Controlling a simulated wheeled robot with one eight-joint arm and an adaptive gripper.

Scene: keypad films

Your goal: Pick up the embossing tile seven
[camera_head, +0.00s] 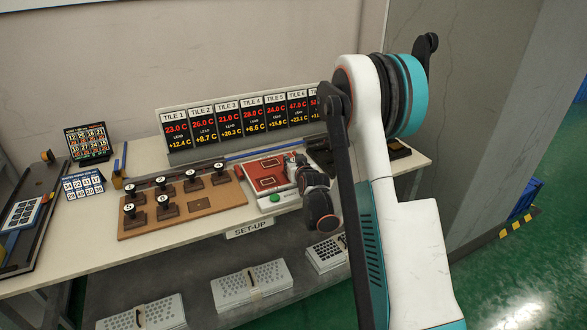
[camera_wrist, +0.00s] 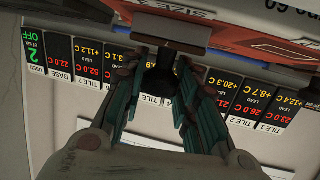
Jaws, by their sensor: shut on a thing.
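In the wrist view my gripper (camera_wrist: 158,88) is shut, its two teal-padded fingers on either side of the dark knob (camera_wrist: 159,66) of an embossing tile. The tile's brown base (camera_wrist: 165,30) shows at the top of that view; its number cannot be read. In the head view my gripper (camera_head: 299,166) is by the red plate, partly covered by my arm, and the held tile cannot be made out. Several numbered tiles with dark knobs, such as tile six (camera_head: 164,207), stand on the brown board (camera_head: 225,197), which has an empty marked square at its front right.
A row of TILE display panels (camera_head: 232,124) stands behind the board. A red plate (camera_head: 268,171) on a white device with a green button lies right of it. Number cards (camera_head: 84,185) are at left. Grey perforated boxes (camera_head: 250,285) are on the lower shelf.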

